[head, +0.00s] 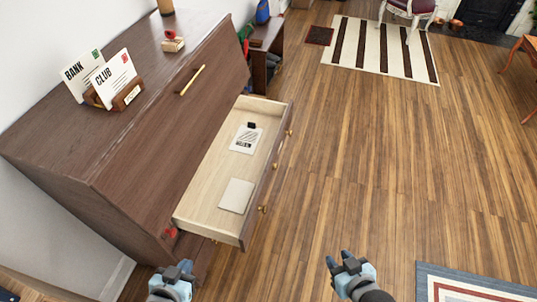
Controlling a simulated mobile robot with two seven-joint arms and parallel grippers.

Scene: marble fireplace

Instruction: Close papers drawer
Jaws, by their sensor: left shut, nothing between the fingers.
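The papers drawer (220,190) is pulled out from the dark wooden cabinet (150,150). Inside it lie a paper with a black clip (246,139) and a pale notepad or sheet (237,195). The drawer's outer front faces right and carries small brass knobs (263,209). My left gripper (184,268) is shut and empty at the bottom of the view, in front of the drawer's near end and apart from it. My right gripper (342,262) is at the bottom, right of the drawer, over the floor and touching nothing; its finger gap is unclear.
A letter holder (115,92) with envelopes and a stamp (173,42) stand on the cabinet top. The wooden floor (370,170) right of the drawer is clear. A striped rug (384,50) and a chair (410,8) are farther back; another rug (470,285) lies at lower right.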

